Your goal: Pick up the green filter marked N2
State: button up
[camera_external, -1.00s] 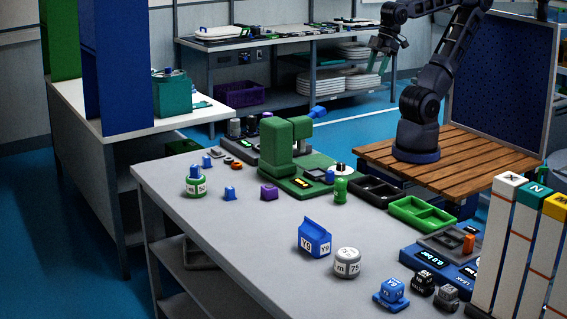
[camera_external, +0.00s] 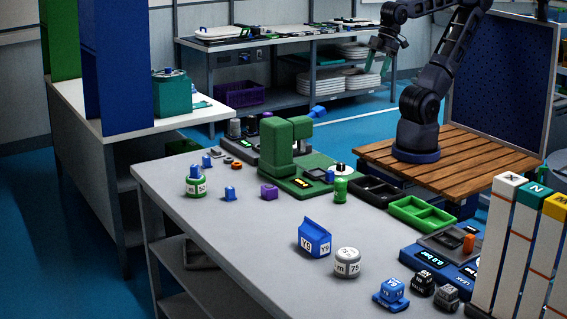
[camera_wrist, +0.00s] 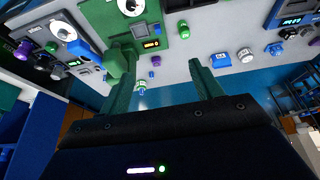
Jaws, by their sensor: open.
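A small green cylinder (camera_external: 341,190) stands upright on the grey bench, just right of the green machine. It looks like a filter, but no N2 marking is legible. A green cylinder also shows at the top of the wrist view (camera_wrist: 184,30). My gripper (camera_external: 379,60) hangs from the raised arm, far behind and above the bench items, with nothing in it. In the wrist view my gripper (camera_wrist: 163,58) has its two green fingers wide apart. The green cylinder lies beyond the fingertips, clear of them.
The green machine (camera_external: 283,165) stands left of the cylinder. A black tray (camera_external: 373,192) and a green tray (camera_external: 422,213) lie to its right. A blue carton (camera_external: 314,238) and white jar (camera_external: 347,262) stand nearer the camera. Tall columns (camera_external: 505,240) block the right front. The bench's left front is clear.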

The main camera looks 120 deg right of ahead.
jog(key=w+a+f+n+g, duration=0.1)
jog(key=w+f+n, duration=0.4)
jog(key=w, duration=0.3)
jog(key=n+g, duration=0.3)
jog(key=n, duration=1.1)
send_over(340, 191)
jog(key=s+d, duration=0.2)
jog(key=d, duration=0.1)
notch_tip(340, 191, down, 22)
jog(key=shift+d+r, duration=0.1)
jog(key=shift+f+n+g, duration=0.3)
jog(key=shift+f+n, duration=0.2)
jog(key=shift+f, duration=0.1)
jog(key=shift+a+f, duration=0.2)
jog(key=shift+f, duration=2.45)
jog(key=f, duration=0.2)
jog(key=a+f, duration=0.1)
jog(key=f, duration=0.1)
jog(key=shift+w+a, duration=0.1)
jog(key=shift+w, duration=0.1)
jog(key=shift+f, duration=0.65)
jog(key=c, duration=1.1)
